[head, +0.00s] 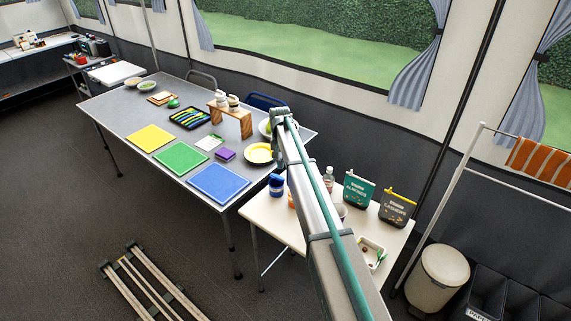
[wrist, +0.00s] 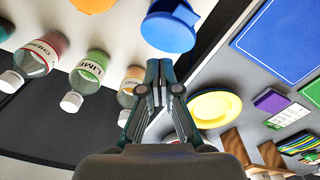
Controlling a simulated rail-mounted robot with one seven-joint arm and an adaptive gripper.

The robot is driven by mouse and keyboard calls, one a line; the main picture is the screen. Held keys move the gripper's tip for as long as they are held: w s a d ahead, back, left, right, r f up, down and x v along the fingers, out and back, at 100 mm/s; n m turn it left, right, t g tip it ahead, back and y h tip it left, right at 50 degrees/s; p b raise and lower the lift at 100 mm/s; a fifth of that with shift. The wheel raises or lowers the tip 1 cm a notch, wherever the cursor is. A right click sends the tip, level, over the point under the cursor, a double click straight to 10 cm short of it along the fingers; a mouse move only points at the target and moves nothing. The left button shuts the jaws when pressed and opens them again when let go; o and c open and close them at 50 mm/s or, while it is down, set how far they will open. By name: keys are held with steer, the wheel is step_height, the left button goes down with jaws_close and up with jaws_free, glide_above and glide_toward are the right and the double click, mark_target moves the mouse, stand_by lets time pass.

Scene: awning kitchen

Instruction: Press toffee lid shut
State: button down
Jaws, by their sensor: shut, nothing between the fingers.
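No toffee label can be read in either view. A blue-lidded container (wrist: 168,32) is just beyond my fingertips in the wrist view, near the edge of the white table. A blue jar (head: 277,181) at the left edge of that table in the head view looks like the same thing. Whether its lid is fully seated I cannot tell. My gripper (wrist: 159,78) is shut and empty, and appears apart from the lid. In the head view my arm hides the gripper and part of the white table.
Bottles labelled LIME (wrist: 88,78) and CHERRY (wrist: 38,62) and another bottle (wrist: 131,85) stand nearby. An orange thing (wrist: 92,4) is beside the blue container. The grey table holds a yellow plate (head: 258,153) and a blue mat (head: 219,184). Two pouches stand at right, one green (head: 358,190).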

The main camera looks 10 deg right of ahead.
step_height(320, 180, up, 5)
steer(key=shift+r+p, duration=0.2)
steer(key=shift+p, duration=0.8)
steer(key=s+d+f+n, duration=0.1)
steer(key=s+f, duration=0.5)
steer(key=s, duration=0.8)
steer(key=s+d+f+n, duration=0.15)
steer(key=s+f, duration=0.35)
steer(key=s, duration=0.9)
steer(key=s+d+f+n, duration=0.1)
steer(key=s+f, duration=0.5)
steer(key=s, duration=0.8)
steer(key=s+f+g+b, duration=0.2)
steer(key=s+f+g, duration=0.1)
steer(key=s+f, duration=0.8)
steer(key=s+f+g+b, duration=0.2)
steer(key=s+f, duration=0.9)
steer(key=s, duration=0.7)
steer(key=shift+s+d+f+g+b, duration=0.2)
steer(key=shift+f+g+b, duration=0.2)
steer(key=shift+g, duration=0.5)
